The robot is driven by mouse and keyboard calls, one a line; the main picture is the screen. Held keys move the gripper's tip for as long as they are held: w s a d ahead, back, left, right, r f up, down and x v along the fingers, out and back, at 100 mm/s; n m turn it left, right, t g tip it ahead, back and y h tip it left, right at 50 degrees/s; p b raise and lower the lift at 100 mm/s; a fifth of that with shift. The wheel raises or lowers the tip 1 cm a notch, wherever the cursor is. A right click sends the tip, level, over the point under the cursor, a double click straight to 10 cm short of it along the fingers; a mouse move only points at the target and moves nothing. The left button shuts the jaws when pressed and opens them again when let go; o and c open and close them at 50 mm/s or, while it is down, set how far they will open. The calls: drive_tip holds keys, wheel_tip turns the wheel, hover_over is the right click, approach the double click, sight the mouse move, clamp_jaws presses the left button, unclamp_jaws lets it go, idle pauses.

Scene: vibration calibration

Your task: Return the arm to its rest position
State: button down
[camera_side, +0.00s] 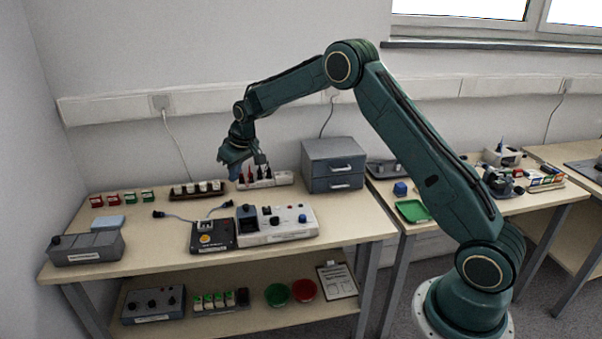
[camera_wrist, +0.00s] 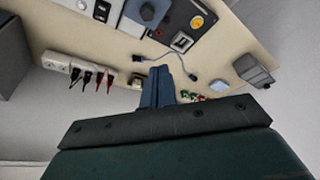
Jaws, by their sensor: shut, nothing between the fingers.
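My gripper (camera_side: 236,170) hangs from the dark green arm above the back part of the left table (camera_side: 345,222), fingers pointing down. In the wrist view its blue fingers (camera_wrist: 160,80) are together with nothing between them. In the side view it is above and in front of the white socket strip with red and black plugs (camera_side: 265,180). The strip also shows at the left of the wrist view (camera_wrist: 85,72). The fingertips look clear of the table, but the exact height is hard to tell.
On the table stand a white control box (camera_side: 280,223), a black box with a yellow button (camera_side: 212,237), a grey box (camera_side: 87,248), a grey drawer unit (camera_side: 333,165) and a rack of white-topped items (camera_side: 197,189). A green tray (camera_side: 412,211) lies on the right table.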

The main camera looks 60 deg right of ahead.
drive_tip(key=shift+s+r, duration=0.1)
drive_tip(key=shift+r, duration=0.2)
drive_tip(key=s+a+r, duration=0.3)
drive_tip(key=s+r, duration=0.6)
drive_tip(key=s+a+r, duration=0.3)
drive_tip(key=s+r, duration=0.6)
drive_tip(key=s, duration=0.1)
drive_tip(key=s+a+t, duration=0.1)
drive_tip(key=s+a, duration=0.2)
drive_tip(key=s, duration=2.2)
drive_tip(key=shift+a+f+t, duration=0.15)
drive_tip(key=shift+f+t, duration=0.15)
